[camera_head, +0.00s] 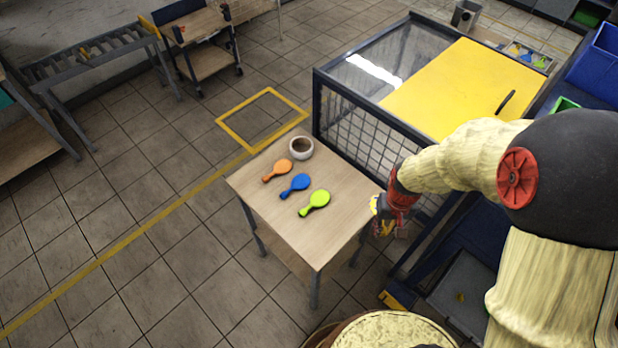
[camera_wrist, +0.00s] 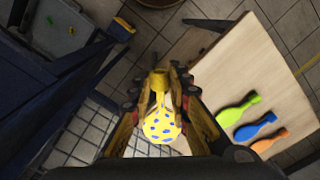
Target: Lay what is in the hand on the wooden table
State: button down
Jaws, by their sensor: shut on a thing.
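My gripper (camera_head: 383,215) is at the table's right edge. The table top (camera_wrist: 245,65) lies to the right of the held balloon there. In the head view the held balloon is mostly hidden by my gripper.
A round bowl (camera_head: 301,147) stands at the table's back corner. A caged machine with a yellow top (camera_head: 450,90) stands close behind and right of the table. The table's front part is bare. Floor tiles are clear to the left.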

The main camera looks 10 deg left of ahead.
jog(key=s+r+p, duration=0.1)
jog(key=s+p, duration=0.1)
jog(key=s, duration=0.2)
send_over(341, 232)
jog(key=d, duration=0.1)
jog(key=f, duration=0.8)
jog(key=shift+s+d+f, duration=0.1)
jog(key=shift+s+f, duration=0.1)
jog(key=shift+s, duration=0.15)
jog(key=shift+w+a+f, duration=0.2)
jog(key=shift+a+f, duration=0.1)
jog(key=shift+f, duration=0.15)
jog(key=shift+w+a+f, duration=0.2)
jog(key=shift+a+f, duration=0.05)
jog(key=shift+f, duration=1.55)
jog(key=shift+f+b, duration=0.2)
jog(key=shift+b, duration=0.15)
jog(key=c, duration=1.8)
grip_release()
jog(key=shift+o, duration=0.7)
